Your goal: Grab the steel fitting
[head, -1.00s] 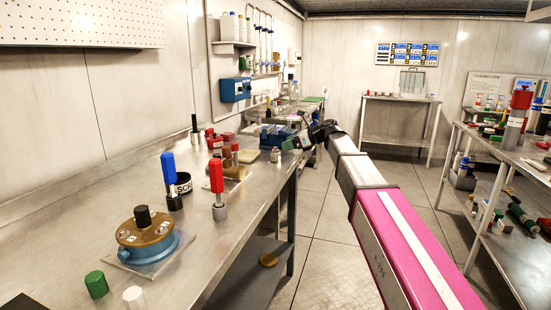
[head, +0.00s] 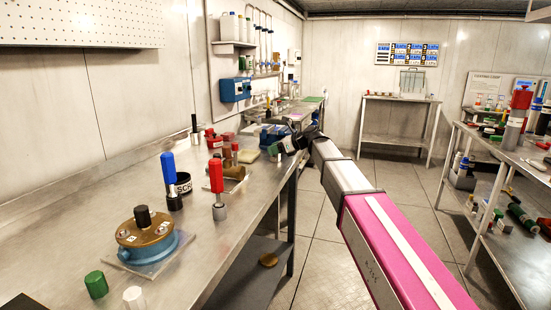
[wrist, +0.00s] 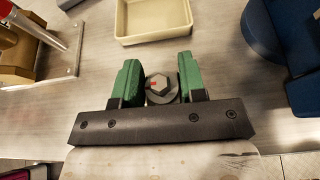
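The steel fitting (wrist: 160,88) shows in the wrist view as a grey hexagonal top with a small red mark, over a darker round part. It lies between the two green fingers of my gripper (wrist: 159,80). The fingers are apart, with a gap on the left side of the fitting; the right finger is very close to it, and I cannot tell if they touch. In the head view my gripper (head: 282,146) is over the bench's right edge, and I cannot make out the fitting there.
A beige tray (wrist: 122,30) lies just beyond the fingers. A blue object (wrist: 290,50) stands close on the right, and a brown block with a red-handled tool (wrist: 40,30) on the left. The steel bench (head: 130,200) holds several other parts nearer to me.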

